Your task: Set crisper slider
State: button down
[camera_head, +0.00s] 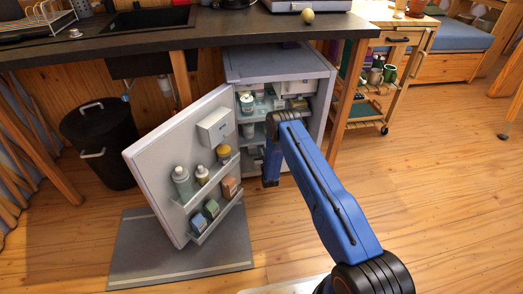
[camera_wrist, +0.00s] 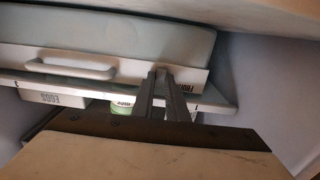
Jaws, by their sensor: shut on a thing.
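In the wrist view, which is upside down, the crisper drawer (camera_wrist: 110,40) has a pale see-through body, a white front strip and a white bar handle (camera_wrist: 70,68). My gripper (camera_wrist: 161,74) has its two dark fingers close together at the front strip, right of the handle. They cover part of a printed label (camera_wrist: 184,87). The fingers are shut on the small crisper slider there, which they hide, so its setting cannot be read. In the head view my blue arm reaches into the open fridge (camera_head: 280,66); the gripper is hidden there.
The open fridge door (camera_head: 150,160) with bottles and cartons stands left of my arm, over a grey mat (camera_head: 150,262). A counter (camera_head: 200,38) overhangs the fridge. An eggs box (camera_wrist: 52,99) and a green-and-white container (camera_wrist: 122,106) show close to the drawer.

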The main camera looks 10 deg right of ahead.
aim_at(252, 145)
jog(key=shift+a, duration=2.45)
jog(key=c, duration=1.7)
grip_release()
jog(key=shift+a, duration=0.1)
jog(key=s, duration=1.7)
jog(key=shift+s, duration=0.2)
jog(key=shift+r, duration=0.1)
